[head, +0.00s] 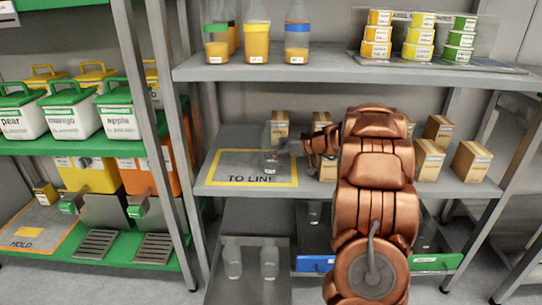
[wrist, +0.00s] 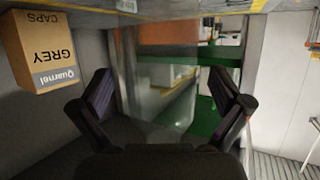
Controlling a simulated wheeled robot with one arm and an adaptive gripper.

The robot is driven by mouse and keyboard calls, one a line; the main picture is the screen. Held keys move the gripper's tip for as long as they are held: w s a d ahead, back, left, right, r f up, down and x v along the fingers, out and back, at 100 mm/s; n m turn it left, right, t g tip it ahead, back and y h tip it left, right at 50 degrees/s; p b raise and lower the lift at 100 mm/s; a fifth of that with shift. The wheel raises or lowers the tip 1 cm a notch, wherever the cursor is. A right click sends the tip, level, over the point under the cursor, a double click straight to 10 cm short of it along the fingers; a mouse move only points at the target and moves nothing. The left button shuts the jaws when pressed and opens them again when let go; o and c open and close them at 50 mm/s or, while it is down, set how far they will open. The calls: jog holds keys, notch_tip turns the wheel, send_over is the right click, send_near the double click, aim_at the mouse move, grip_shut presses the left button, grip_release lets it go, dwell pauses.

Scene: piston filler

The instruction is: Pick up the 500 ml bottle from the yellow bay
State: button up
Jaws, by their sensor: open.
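A clear, empty-looking bottle (head: 270,160) stands on the yellow-bordered bay marked TO LINE (head: 228,164), near the bay's right side in the head view. Its see-through body makes its outline faint, and its size marking cannot be read. My gripper (head: 285,148) is at the bottle's right side, level with its body. In the wrist view, the two dark fingers of my gripper (wrist: 160,88) are spread wide. The clear bottle (wrist: 165,70) shows between and beyond them, with a visible gap to each finger. My copper arm hides part of the shelf to the right.
Small cartons (head: 429,160) stand along the same shelf; a GREY CAPS carton (wrist: 42,45) is close on the left in the wrist view. Filled bottles (head: 257,40) stand on the shelf above. Two clear bottles (head: 269,259) stand below.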

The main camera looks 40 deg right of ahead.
jog(key=shift+w+a+f, duration=0.2)
jog(key=shift+w+a, duration=0.05)
jog(key=shift+w, duration=0.4)
jog(key=c, duration=1.2)
